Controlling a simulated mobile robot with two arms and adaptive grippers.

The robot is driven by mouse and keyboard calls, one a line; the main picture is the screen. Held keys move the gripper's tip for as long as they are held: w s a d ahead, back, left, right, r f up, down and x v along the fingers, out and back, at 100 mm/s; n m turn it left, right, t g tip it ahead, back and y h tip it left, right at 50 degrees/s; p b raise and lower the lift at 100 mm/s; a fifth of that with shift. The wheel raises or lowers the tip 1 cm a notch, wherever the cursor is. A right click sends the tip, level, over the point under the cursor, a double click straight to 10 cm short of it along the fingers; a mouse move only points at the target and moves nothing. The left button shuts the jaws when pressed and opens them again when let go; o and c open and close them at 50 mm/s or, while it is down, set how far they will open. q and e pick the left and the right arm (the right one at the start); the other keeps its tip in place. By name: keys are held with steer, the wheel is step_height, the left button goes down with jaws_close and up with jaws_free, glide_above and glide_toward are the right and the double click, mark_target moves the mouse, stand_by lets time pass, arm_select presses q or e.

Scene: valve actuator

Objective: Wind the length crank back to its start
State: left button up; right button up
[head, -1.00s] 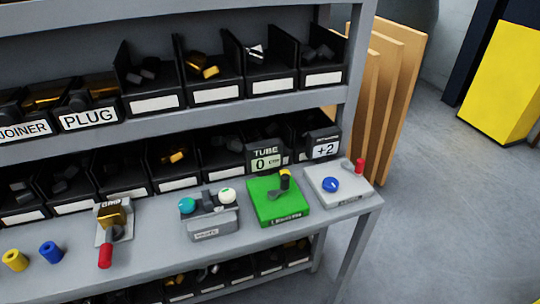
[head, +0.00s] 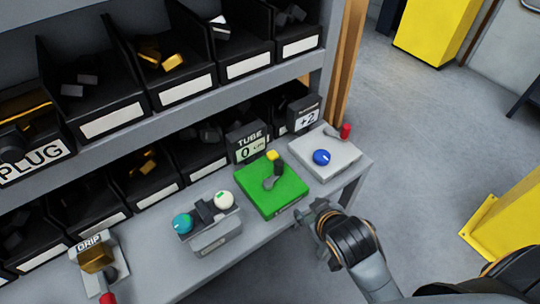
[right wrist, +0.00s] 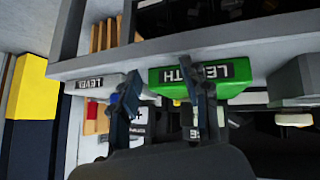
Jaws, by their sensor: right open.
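The green length box (head: 284,198) sits on the bench, and its front label LENGTH shows upside down in the right wrist view (right wrist: 220,75). The TUBE display (head: 246,150) behind the box reads 0. My right gripper (head: 318,211) is open and empty, in front of the bench edge and right of the green box, apart from the crank. It shows in the right wrist view (right wrist: 166,100). My left gripper is out of view.
Right of the green box is a grey level box (head: 334,162) with a blue knob and red-handled lever; its display (head: 304,116) reads +2. Left are a grey box (head: 216,239) with teal and white knobs and a grip fixture (head: 98,260). Bins (head: 157,60) fill the shelves behind.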

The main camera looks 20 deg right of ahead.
steer(key=w+a+r+n+t+y, duration=0.25)
steer(key=w+a+r+t, duration=0.35)
steer(key=r, duration=0.5)
steer(key=w+a+r+n+t+y, duration=0.1)
steer(key=w+r+n+t, duration=0.35)
steer(key=w+r, duration=0.5)
steer(key=s+a+r+n+t+y, duration=0.1)
steer(key=s+a+r+n+y, duration=0.2)
steer(key=a+r+n+y, duration=0.7)
steer(key=s+a+r+n+g+y, duration=0.4)
steer(key=s+a+n+g+y, duration=0.4)
steer(key=n+g, duration=0.8)
steer(key=n+g+h, duration=0.4)
steer(key=n+h, duration=0.6)
steer(key=h, duration=1.1)
glide_toward(279, 162)
step_height(279, 162, down, 9)
steer(key=p, duration=0.3)
steer(key=shift+s+p, duration=0.1)
steer(key=shift+p, duration=0.2)
steer(key=shift+f, duration=0.8)
